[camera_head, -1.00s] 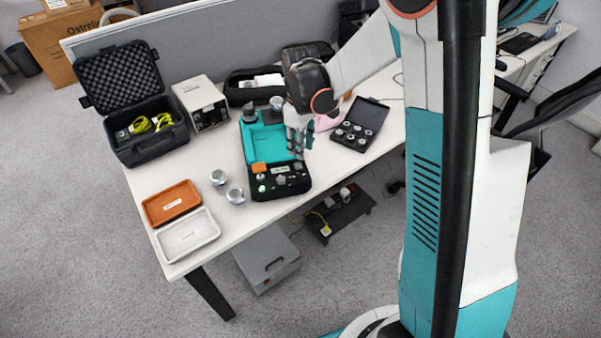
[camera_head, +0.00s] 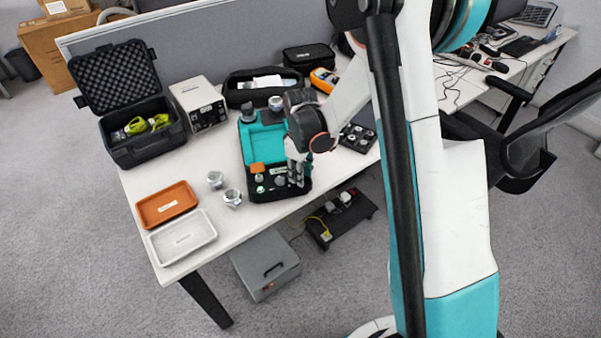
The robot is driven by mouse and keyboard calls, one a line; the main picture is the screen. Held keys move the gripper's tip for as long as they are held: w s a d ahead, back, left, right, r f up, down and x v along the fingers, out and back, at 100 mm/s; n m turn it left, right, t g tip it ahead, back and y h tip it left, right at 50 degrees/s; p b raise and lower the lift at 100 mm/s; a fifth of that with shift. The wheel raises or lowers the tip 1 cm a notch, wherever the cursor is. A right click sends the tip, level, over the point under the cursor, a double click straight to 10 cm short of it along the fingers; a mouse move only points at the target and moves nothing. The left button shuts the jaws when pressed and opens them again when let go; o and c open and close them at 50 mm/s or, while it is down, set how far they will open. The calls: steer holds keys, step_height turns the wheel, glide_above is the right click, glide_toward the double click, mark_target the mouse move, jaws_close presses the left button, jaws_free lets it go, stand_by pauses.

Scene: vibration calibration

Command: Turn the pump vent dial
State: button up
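A teal-lidded case (camera_head: 261,146) lies open on the white table. Its black tray (camera_head: 262,193) faces the front edge and holds an orange block (camera_head: 257,168), a small green-and-white part (camera_head: 260,188) and grey knob-like parts (camera_head: 279,182). I cannot tell for sure which part is the pump vent dial; it may be hidden behind my fingers. My gripper (camera_head: 297,180) points down over the right end of the tray. Its fingers look close together, but whether they are open, shut or touching a part is too small to tell.
A black case of round parts (camera_head: 359,136) is partly hidden behind my arm. Two metal fittings (camera_head: 233,197) stand left of the teal case. An orange tray (camera_head: 166,203) and a white tray (camera_head: 183,237) lie front left. A grey box (camera_head: 200,104) and open foam-lined case (camera_head: 145,150) stand behind.

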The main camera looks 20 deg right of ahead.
steer(key=shift+c, duration=0.4)
jaws_close()
steer(key=shift+m, duration=0.4)
steer(key=m, duration=0.2)
steer(key=shift+m, duration=0.4)
steer(key=m+b, duration=0.1)
steer(key=m, duration=0.2)
steer(key=shift+m, duration=0.3)
steer(key=m, duration=0.5)
steer(key=shift+a, duration=0.15)
steer(key=m, duration=0.5)
steer(key=shift+m, duration=0.3)
